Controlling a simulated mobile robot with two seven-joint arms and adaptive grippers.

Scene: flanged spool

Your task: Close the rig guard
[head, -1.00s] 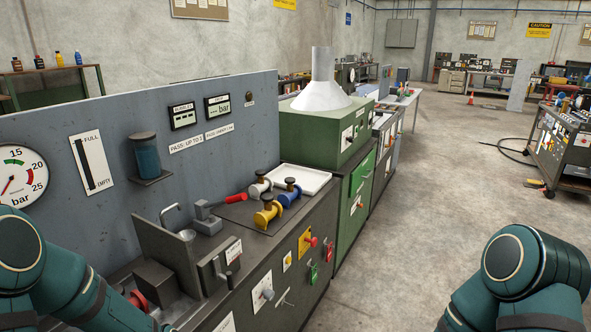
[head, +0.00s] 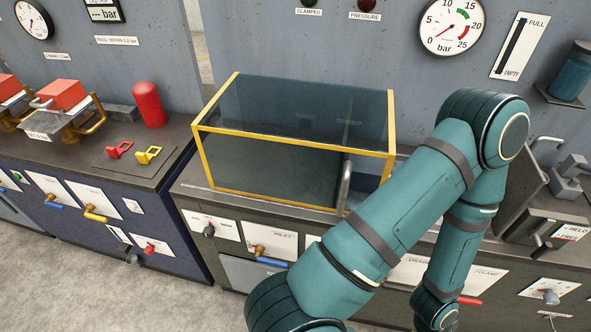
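The rig guard (head: 270,167) is a smoky see-through box with a yellow frame, standing on the dark bench top in the middle of the head view. A grey upright bar (head: 345,183), like a handle, shows at its right front. My teal arm crosses in front of the guard's right lower corner and hides part of the bench there. I cannot tell from this whether the guard is open or shut. Both my grippers are out of view; the arm in sight runs down to the bottom edge with no fingers showing.
Several labelled knobs and levers, including a brass valve (head: 259,251), line the bench front. A blue cabinet (head: 110,215) with a red cylinder (head: 148,104) on top stands at left. A pressure gauge (head: 451,25) is on the wall. A metal fixture (head: 540,225) stands at right.

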